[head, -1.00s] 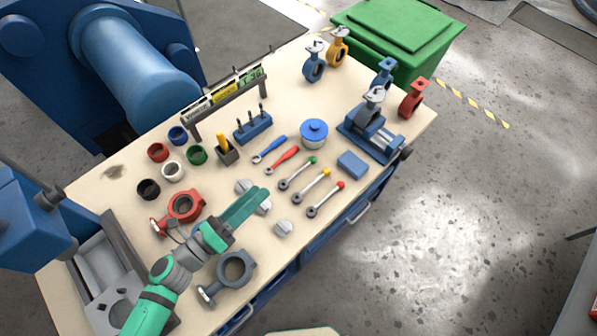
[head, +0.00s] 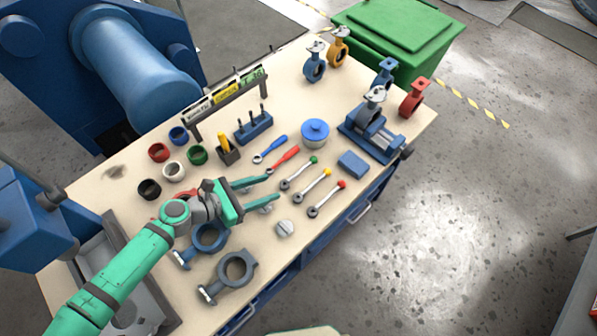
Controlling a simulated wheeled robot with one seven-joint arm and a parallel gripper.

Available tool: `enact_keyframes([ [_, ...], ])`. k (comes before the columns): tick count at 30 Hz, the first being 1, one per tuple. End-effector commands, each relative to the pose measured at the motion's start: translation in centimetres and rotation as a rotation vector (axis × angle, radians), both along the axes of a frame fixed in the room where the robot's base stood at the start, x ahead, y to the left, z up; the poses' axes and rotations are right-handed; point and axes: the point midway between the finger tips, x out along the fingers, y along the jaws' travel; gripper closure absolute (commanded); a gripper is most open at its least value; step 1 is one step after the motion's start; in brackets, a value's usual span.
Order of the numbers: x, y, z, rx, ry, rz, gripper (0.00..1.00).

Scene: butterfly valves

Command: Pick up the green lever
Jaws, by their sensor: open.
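The green lever is a grey metal lever with a green knob (head: 314,160) and a ring at its lower left end (head: 285,185). It lies on the workbench, the uppermost of three similar levers. My gripper (head: 272,188) is open and empty, its two green fingers pointing right. The fingertips are just left of the lever's ring end, and the lever shows no contact that I can make out. Their height above the bench is hard to tell.
Yellow-knobbed (head: 327,173) and red-knobbed (head: 341,184) levers lie close below. Red (head: 285,158) and blue (head: 271,148) wrenches lie above. A lidded blue pot (head: 315,132) and a blue block (head: 352,163) stand nearby. Valve bodies (head: 209,237) lie under and beside my arm.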

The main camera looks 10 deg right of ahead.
Motion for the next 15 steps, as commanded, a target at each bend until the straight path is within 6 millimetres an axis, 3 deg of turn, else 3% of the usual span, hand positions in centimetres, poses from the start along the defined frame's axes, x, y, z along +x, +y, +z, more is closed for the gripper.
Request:
enact_keyframes([
  [9, 0.9, -3.4, -1.6, -0.002, 0.002, -0.002, 0.54],
  [15, 1.5, -4.5, -2.2, -0.001, 0.002, 0.001, 0.54],
])
